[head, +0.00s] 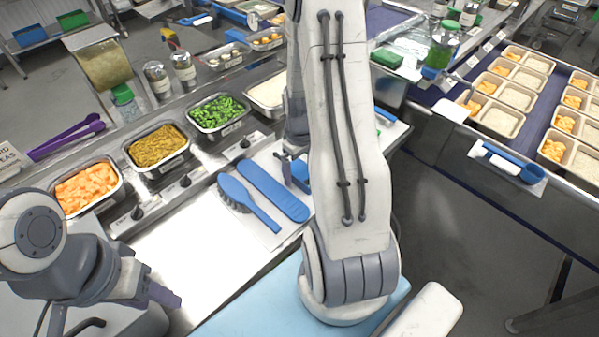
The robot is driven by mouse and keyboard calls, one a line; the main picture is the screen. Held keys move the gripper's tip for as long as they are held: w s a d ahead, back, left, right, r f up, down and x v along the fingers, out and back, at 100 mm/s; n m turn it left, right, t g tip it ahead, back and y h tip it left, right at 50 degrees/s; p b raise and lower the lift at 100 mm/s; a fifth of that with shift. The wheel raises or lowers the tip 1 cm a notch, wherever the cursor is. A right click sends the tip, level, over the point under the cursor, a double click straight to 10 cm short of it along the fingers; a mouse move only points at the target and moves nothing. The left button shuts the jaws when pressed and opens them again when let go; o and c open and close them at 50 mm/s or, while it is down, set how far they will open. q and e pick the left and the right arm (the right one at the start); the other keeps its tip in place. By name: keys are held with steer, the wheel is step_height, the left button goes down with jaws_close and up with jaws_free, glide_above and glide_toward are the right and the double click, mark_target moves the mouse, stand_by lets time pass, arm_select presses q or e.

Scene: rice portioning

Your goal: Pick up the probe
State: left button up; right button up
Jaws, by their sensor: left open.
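I cannot clearly make out the probe. A small blue item (301,174) shows beside the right gripper, partly hidden by my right arm; I cannot tell whether it is the probe. My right gripper (287,163) is mostly hidden behind that arm, over the white board, and its jaw state is unclear. My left gripper (150,293) is open at the lower left, near the bare steel counter, with nothing seen between its fingers.
A blue brush (233,190) and a flat blue tool (273,191) lie on the board (262,232). Pans of carrots (88,187), brown food (157,146) and green beans (217,112) line the counter. Filled trays (497,118) stand on the conveyor.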

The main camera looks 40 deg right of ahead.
mark_target(300, 168)
steer(key=c, duration=1.1)
steer(key=shift+c, duration=0.2)
steer(key=shift+r, duration=0.15)
steer(key=shift+r, duration=0.55)
step_height(300, 168, up, 3)
steer(key=shift+w+d+f+b, duration=0.1)
steer(key=shift+b, duration=0.2)
steer(key=s+a+r+p, duration=0.3)
steer(key=a+r+p, duration=0.2)
steer(key=a+r, duration=0.6)
steer(key=shift+s+a+r, duration=0.2)
steer(key=shift+r, duration=0.75)
